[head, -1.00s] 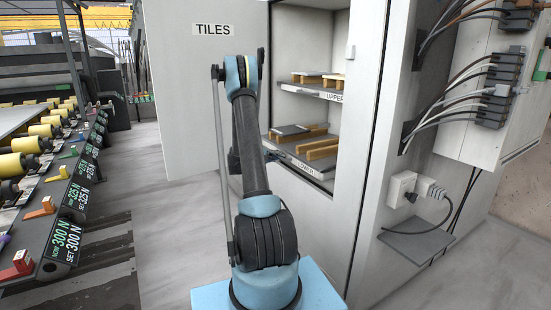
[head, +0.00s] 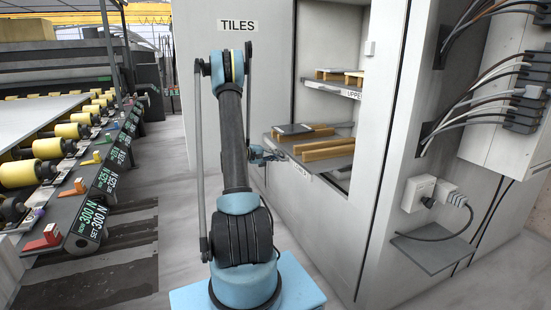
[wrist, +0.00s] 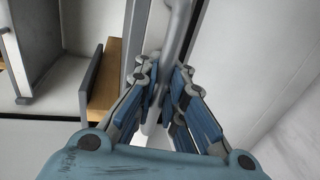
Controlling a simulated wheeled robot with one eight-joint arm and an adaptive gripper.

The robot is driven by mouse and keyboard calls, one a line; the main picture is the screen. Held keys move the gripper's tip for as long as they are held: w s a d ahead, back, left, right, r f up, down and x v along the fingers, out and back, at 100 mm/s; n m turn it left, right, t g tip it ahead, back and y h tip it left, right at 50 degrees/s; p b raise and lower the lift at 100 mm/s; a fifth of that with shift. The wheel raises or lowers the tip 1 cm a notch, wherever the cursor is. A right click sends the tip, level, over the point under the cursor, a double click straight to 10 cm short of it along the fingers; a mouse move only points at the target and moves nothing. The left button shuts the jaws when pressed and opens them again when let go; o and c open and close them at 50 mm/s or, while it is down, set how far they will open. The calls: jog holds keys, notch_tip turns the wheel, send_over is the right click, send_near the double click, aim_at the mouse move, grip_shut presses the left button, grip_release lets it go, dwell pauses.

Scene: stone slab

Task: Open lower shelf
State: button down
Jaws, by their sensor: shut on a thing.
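The lower shelf (head: 338,165) sticks out of the front of the white cabinet in the head view. It carries a dark flat tile (head: 293,129) and wooden bars (head: 318,149). My gripper (head: 263,154) is at its front left edge, and my arm hides nothing of the load. In the wrist view, the blue fingers of my gripper (wrist: 163,82) are closed around a grey curved handle (wrist: 180,22). Part of the shelf's label is hidden near the gripper.
The upper shelf (head: 336,90) sits inside the cabinet above, with tiles on wood. A wall with plugs and cables (head: 428,195) is at right. A roller conveyor (head: 60,150) is at left.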

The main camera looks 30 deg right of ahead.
jog(key=shift+s, duration=0.3)
jog(key=c, duration=1.9)
grip_release()
jog(key=shift+c, duration=0.2)
jog(key=shift+w, duration=0.1)
jog(key=v, duration=1.2)
jog(key=shift+f, duration=0.1)
